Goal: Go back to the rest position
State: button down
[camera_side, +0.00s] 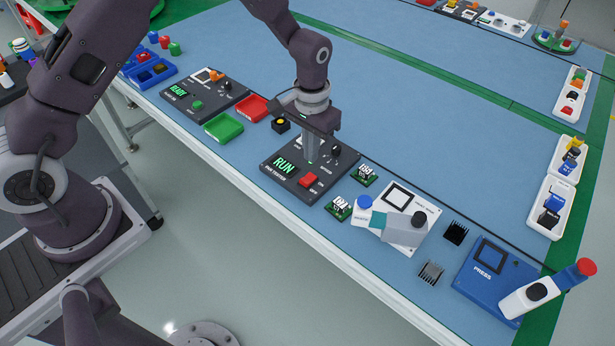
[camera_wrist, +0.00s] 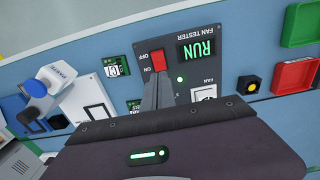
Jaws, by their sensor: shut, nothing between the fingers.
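My gripper (camera_side: 311,160) is shut and empty, pointing down over the dark fan tester (camera_side: 283,184). In the wrist view the shut fingers (camera_wrist: 157,76) end at the red switch (camera_wrist: 158,60), at its ON end. I cannot tell whether they touch it. The switch (camera_side: 308,180) also shows in the side view, just in front of the fingers. The tester's display (camera_side: 284,166) reads RUN in green, and a green light (camera_wrist: 180,79) is lit beside the switch. My arm hides part of the tester's far side.
Green (camera_side: 223,128) and red (camera_side: 252,108) trays lie left of the tester. Small circuit boards (camera_side: 338,208), a grey and white device (camera_side: 390,222), black heat sinks (camera_side: 456,233) and a blue press (camera_side: 490,275) stand right. The blue table behind (camera_side: 400,110) is clear.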

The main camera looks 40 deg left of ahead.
jog(key=shift+r, duration=0.5)
jog(key=shift+r, duration=0.1)
jog(key=s+a+r+t, duration=0.1)
jog(key=s+r, duration=0.3)
jog(key=r, duration=0.6)
jog(key=s+a+r+t, duration=0.1)
jog(key=s+a+r, duration=0.15)
jog(key=r, duration=0.65)
jog(key=s+a+r+t, duration=0.1)
jog(key=s+r, duration=0.2)
jog(key=s, duration=0.7)
jog(key=s+a+r+t, duration=0.1)
jog(key=s+r, duration=0.3)
jog(key=s, duration=0.7)
jog(key=shift+t, duration=0.8)
